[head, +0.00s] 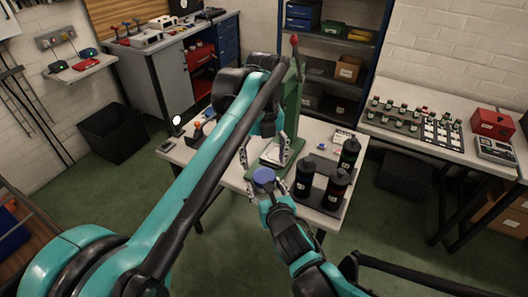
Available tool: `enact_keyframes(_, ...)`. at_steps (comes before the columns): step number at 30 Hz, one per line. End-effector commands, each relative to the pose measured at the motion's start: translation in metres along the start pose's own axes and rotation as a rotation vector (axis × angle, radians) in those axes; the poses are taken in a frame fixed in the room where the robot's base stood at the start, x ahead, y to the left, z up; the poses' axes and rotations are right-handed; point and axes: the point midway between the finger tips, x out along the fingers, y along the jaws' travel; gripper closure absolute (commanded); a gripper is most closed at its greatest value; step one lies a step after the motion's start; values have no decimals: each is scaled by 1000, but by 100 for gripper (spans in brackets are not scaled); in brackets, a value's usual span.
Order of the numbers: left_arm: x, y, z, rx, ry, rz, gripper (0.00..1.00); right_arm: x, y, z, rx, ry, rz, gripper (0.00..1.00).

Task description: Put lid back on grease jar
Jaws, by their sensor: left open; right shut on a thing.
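My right gripper (268,190) is shut on a round thing with a blue top (263,175), held at the table's front side. I cannot tell whether this is the lid alone or the jar with its lid. My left gripper (262,155) is open, just above and behind the blue top, its fingers pointing down and apart. A pale flat surface (271,156) shows between or behind its fingers. The sides of the held thing are mostly hidden by the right gripper.
A green press (293,98) with a red-knobbed lever stands close behind my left gripper. Black cylinders (303,179) stand on a dark tray to the right. The table (235,178) also bears a small blue item (321,146). The front left tabletop is partly bare.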

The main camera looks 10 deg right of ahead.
Motion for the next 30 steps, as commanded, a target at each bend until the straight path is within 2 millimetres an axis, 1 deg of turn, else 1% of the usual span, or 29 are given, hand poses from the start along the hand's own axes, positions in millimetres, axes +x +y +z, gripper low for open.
enact_keyframes(3,-2,0,0,-268,0,0,25,0,0,0,0,-1,0,100)
enact_keyframes(30,-19,0,0,-2459,-1,1,25,0,0,0,0,-1,0,100)
